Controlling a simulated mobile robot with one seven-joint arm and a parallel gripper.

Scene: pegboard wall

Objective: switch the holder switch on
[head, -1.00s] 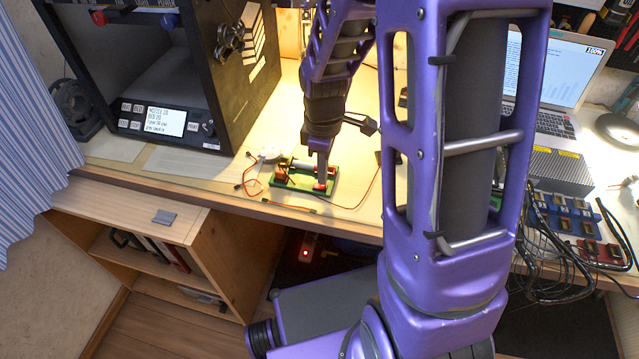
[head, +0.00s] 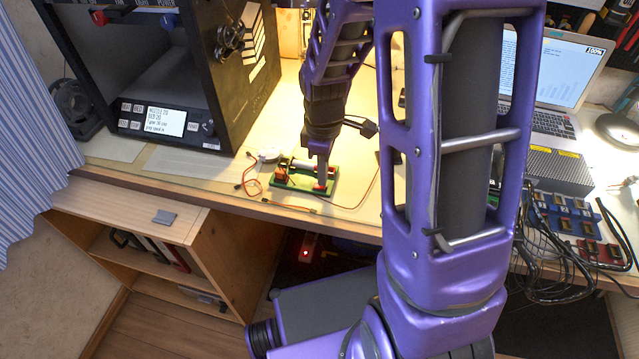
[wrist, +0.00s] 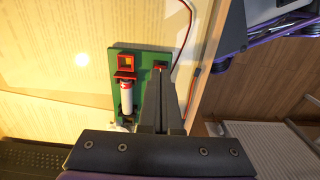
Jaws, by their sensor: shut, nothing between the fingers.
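The holder is a green board (head: 291,186) lying on the desk near its front edge. It carries a white battery-like cylinder (head: 299,165) with a red mount at its left end. In the wrist view the green board (wrist: 146,60) also shows the white cylinder (wrist: 127,98) and a red square part (wrist: 126,62). A small red part, seemingly the switch (wrist: 160,69), shows at the fingertips. My gripper (head: 322,186) is shut and empty, pointing down at the right end of the board. The fingers cover part of the switch, so its position cannot be told.
Red wires (head: 248,180) run left of the board and another runs to the right. A black 3D printer (head: 150,110) stands at the left. A laptop (head: 555,85) and a grey box (head: 560,170) are at the right. The desk's front edge is close.

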